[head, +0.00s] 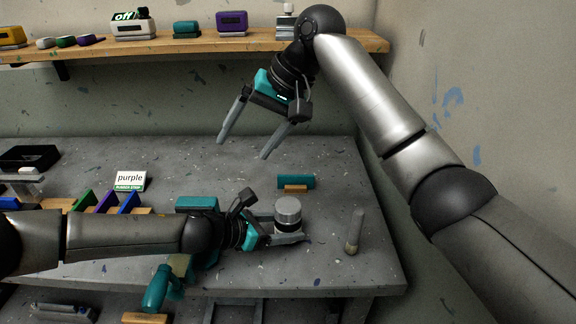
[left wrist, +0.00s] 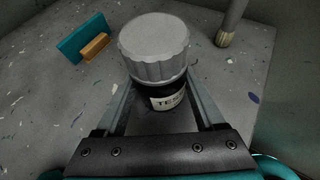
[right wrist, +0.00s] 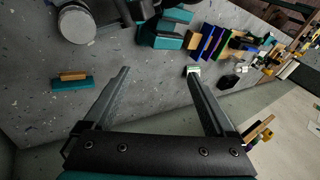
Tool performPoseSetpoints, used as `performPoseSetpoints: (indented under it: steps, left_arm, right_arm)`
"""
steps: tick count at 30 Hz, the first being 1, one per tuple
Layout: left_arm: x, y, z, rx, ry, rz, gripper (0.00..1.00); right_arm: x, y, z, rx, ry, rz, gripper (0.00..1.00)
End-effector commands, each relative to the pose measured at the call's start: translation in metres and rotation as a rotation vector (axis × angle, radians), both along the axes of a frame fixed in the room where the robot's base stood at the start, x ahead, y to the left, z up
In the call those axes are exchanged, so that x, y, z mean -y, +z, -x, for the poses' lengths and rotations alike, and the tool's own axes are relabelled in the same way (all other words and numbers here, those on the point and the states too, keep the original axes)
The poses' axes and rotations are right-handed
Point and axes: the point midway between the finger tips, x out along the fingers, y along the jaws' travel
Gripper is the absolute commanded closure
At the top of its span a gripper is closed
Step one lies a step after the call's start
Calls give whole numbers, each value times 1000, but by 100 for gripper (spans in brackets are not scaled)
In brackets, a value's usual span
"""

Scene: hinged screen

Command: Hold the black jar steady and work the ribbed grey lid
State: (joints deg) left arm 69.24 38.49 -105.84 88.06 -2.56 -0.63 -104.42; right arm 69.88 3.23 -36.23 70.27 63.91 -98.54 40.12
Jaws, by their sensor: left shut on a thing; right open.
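The black jar (left wrist: 163,94) with a pale label stands upright on the grey table, capped by the ribbed grey lid (left wrist: 153,45). In the head view the lid (head: 288,210) sits on top of the jar, whose dark body is partly hidden. My left gripper (head: 290,239) is shut around the jar's body, below the lid. My right gripper (head: 241,148) is open and empty, held in the air above the table, up and left of the jar. In the right wrist view the lid (right wrist: 76,24) shows at the upper left, outside the open fingers.
A grey rod (head: 355,230) stands right of the jar. A teal piece with a wooden block (head: 295,182) lies behind it. A teal tool (head: 160,287) lies at the front edge. Coloured panels (head: 108,201) and a "purple" sign (head: 130,180) stand left. A shelf (head: 180,44) runs along the back wall.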

Motion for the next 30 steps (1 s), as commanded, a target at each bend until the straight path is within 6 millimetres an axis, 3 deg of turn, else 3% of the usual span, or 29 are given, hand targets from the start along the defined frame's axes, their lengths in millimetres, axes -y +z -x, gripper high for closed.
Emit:
performPoseSetpoints:
  steps: [6, 13, 20, 30]
  left_arm:
    - [-1, -4, 2, -7, 1, -4, 100]
    - [-1, -4, 2, -7, 1, -4, 100]
    - [-1, -4, 2, -7, 1, -4, 100]
    - [-1, -4, 2, -7, 2, -4, 100]
  right_arm:
    - [33, -40, -2, -108, -99, 284, 10]
    - [63, -56, 1, -149, -144, 511, 10]
    - [69, -71, 2, -158, -154, 552, 10]
    - [69, -120, 2, -158, -152, 549, 10]
